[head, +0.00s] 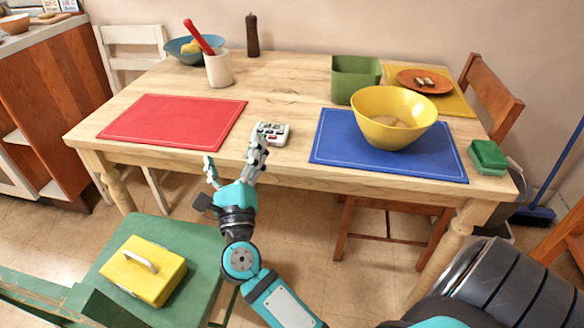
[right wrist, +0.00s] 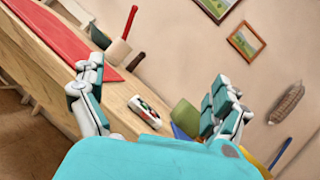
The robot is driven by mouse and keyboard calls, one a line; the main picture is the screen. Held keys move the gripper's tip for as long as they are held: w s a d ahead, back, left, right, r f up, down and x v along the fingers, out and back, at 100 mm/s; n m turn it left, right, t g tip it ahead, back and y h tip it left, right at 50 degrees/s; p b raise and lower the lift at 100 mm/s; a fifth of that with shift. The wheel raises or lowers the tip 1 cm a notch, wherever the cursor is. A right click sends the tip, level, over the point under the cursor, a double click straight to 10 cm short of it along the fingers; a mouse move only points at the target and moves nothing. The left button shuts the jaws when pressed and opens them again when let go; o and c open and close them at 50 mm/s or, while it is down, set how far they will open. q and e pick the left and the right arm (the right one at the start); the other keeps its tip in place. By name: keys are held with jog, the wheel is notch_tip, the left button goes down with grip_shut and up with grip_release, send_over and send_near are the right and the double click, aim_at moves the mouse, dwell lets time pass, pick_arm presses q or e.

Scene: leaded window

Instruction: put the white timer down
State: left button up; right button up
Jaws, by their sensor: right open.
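The white timer (head: 272,132) lies on the wooden table (head: 285,98), between the red mat (head: 172,119) and the blue mat (head: 388,165), close to the front edge. It also shows in the right wrist view (right wrist: 145,109), beyond the fingers. My right gripper (head: 234,158) is open and empty in front of the table edge, its fingers pointing toward the table. In the head view one finger is close to the timer's front left; I cannot tell whether they touch. In the right wrist view the fingers (right wrist: 158,108) are spread wide. My left gripper is not in view.
A yellow bowl (head: 393,112) stands on the blue mat, with a green container (head: 356,75) behind it. A crock (head: 218,68) with a red-handled utensil is at the back left. A yellow box (head: 143,271) sits on a green seat below.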

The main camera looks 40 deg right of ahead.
jog(key=s+a+f+n+y, duration=0.1)
jog(key=a+f+n+y, duration=0.2)
jog(key=a+n+y, duration=0.6)
jog(key=s+a+f+n+y, duration=0.3)
jog(key=n+y, duration=0.5)
jog(key=n, duration=0.6)
jog(key=s+a+f+n+g+y, duration=0.1)
jog(key=s+a+f+n+g, duration=0.15)
jog(key=f+n, duration=0.2)
jog(key=s+a+f+n+g, duration=0.1)
jog(key=f+n+g, duration=0.2)
jog(key=f, duration=0.3)
jog(key=s+d+f+n+g+h, duration=0.3)
jog(key=s+d+f+g, duration=0.2)
jog(key=s+f, duration=0.3)
jog(key=s+d+f+n+g+h, duration=0.3)
jog(key=s+d+f+n+g, duration=0.1)
jog(key=s+f, duration=0.4)
jog(key=s+d+g, duration=0.1)
jog(key=s+d, duration=0.1)
jog(key=shift+d+f+g+h, duration=0.15)
jog(key=shift+d+g+h, duration=0.15)
jog(key=shift+g, duration=0.05)
jog(key=shift+f+n, duration=0.1)
jog(key=shift+n, duration=0.15)
